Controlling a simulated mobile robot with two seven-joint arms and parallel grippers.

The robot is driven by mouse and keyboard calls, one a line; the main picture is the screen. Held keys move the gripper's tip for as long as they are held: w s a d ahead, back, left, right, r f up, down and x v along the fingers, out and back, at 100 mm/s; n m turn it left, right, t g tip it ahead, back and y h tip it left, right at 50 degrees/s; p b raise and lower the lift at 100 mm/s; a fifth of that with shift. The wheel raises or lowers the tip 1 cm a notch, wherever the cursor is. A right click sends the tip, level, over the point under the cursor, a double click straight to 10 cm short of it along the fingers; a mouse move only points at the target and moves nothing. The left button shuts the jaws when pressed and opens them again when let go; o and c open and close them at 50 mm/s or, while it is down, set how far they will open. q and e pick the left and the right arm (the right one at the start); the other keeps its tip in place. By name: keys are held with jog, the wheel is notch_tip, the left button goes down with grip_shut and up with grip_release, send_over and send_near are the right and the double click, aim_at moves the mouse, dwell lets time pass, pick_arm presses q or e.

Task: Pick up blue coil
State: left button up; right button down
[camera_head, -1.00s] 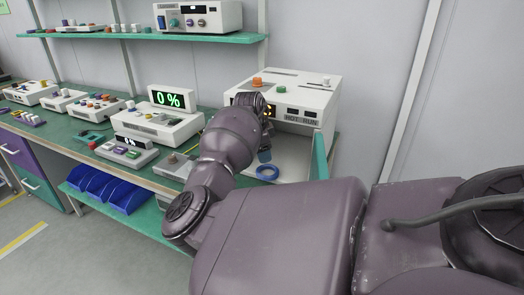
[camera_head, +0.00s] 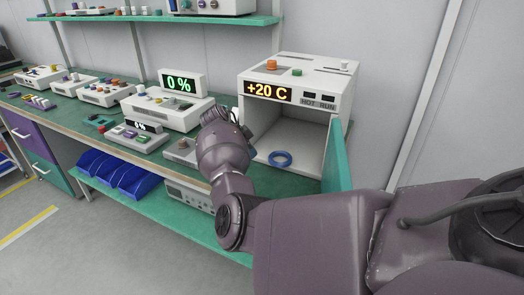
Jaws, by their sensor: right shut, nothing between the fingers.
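The blue coil (camera_head: 281,158) is a small ring lying flat on the floor of the open white oven chamber (camera_head: 318,143), near its front. The oven shows +20 C. My right gripper (camera_head: 250,147) is mostly hidden behind my own wrist, just left of the chamber opening. It is shut and empty, apart from the coil and a little to its left. My left gripper is out of view.
The oven's green door (camera_head: 337,165) stands open on the right of the opening. A white device with a 0 % display (camera_head: 179,84) stands left of my wrist on the green bench. Blue bins (camera_head: 112,170) sit on the lower shelf.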

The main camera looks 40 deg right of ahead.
aim_at(285, 154)
jog(key=s+d, duration=0.1)
jog(key=d, duration=0.2)
jog(key=s+d, duration=0.1)
jog(key=d, duration=0.2)
jog(key=s+d, duration=0.2)
jog(key=d, duration=0.2)
jog(key=shift+d, duration=0.1)
jog(key=shift+s+f, duration=0.1)
jog(key=shift+f, duration=0.75)
